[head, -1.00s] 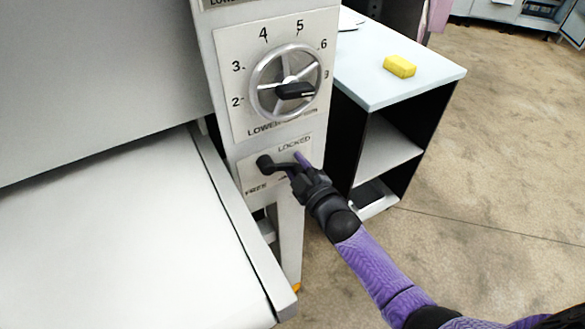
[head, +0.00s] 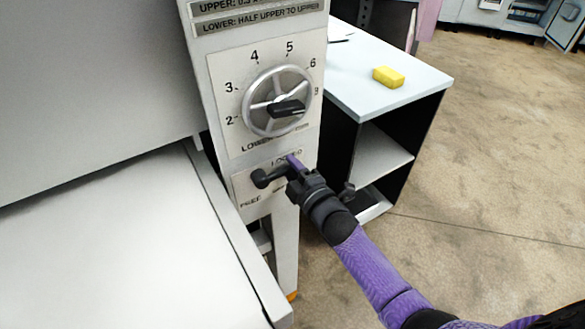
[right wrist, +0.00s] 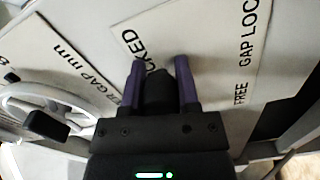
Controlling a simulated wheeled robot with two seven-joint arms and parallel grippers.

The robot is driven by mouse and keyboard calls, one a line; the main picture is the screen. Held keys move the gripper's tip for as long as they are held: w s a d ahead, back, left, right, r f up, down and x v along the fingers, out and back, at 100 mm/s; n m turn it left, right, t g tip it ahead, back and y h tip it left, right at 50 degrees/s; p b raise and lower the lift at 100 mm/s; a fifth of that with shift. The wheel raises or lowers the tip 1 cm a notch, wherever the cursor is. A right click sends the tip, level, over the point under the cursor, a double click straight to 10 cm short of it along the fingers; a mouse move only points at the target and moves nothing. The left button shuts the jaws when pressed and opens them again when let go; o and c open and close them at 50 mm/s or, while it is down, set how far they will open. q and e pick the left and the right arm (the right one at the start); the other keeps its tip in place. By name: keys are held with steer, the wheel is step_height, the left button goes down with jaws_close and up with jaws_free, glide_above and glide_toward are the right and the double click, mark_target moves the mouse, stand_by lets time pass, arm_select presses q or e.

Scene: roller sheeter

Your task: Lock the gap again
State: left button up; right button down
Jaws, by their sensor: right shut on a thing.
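The gap lock plate (head: 245,186) is on the machine's side post, with FREE at lower left and LOCKED at upper right. Its black lever (head: 272,176) runs from a round black end at left to my right gripper (head: 291,167), tilting slightly up to the right, close under LOCKED. My right gripper is shut on the lever and partly covers the LOCKED label. In the right wrist view, the black lever end (right wrist: 158,90) is between the two purple fingers, beside the letters of LOCKED. My left gripper is not in view.
The gap handwheel (head: 277,101) with a black pointer and a numbered scale is just above the lock plate. The pale sheeter bed (head: 110,245) lies at left. A side table (head: 420,78) with a yellow block (head: 388,77) stands at right, over open floor (head: 480,200).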

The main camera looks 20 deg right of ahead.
steer(key=shift+c, duration=1.7)
jaws_free()
steer(key=shift+s+d, duration=0.1)
steer(key=shift+s, duration=0.35)
steer(key=s+d+p, duration=0.1)
steer(key=s+p, duration=0.1)
steer(key=s, duration=0.6)
steer(key=shift+s+d, duration=0.35)
steer(key=shift+s, duration=0.05)
